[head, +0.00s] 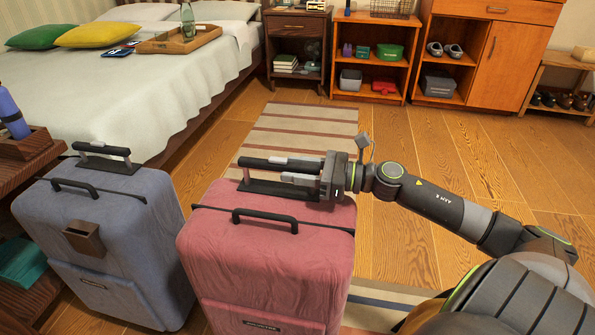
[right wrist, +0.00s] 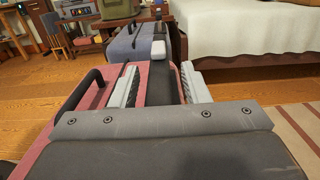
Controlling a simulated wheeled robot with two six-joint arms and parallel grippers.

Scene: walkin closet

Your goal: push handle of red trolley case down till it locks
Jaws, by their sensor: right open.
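The red trolley case (head: 262,262) stands upright on the floor in the head view, and its red top (right wrist: 60,135) shows in the right wrist view. Its black pull handle (head: 262,164) is raised a little above a dark base plate (head: 265,188) on the top, with a grey post at its left end. My right gripper (head: 291,170) is at the handle from the right, its fingers level and pointing left. In the right wrist view the two open fingers (right wrist: 160,88) lie on either side of the black handle bar (right wrist: 160,72). My left gripper is out of view.
A blue-grey trolley case (head: 105,245) stands just left, with its own handle (head: 104,150) a little raised. A bed (head: 130,95) is behind, a dark wooden unit (head: 30,160) at far left. A striped rug (head: 300,125) and open wooden floor (head: 440,150) lie behind and right.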

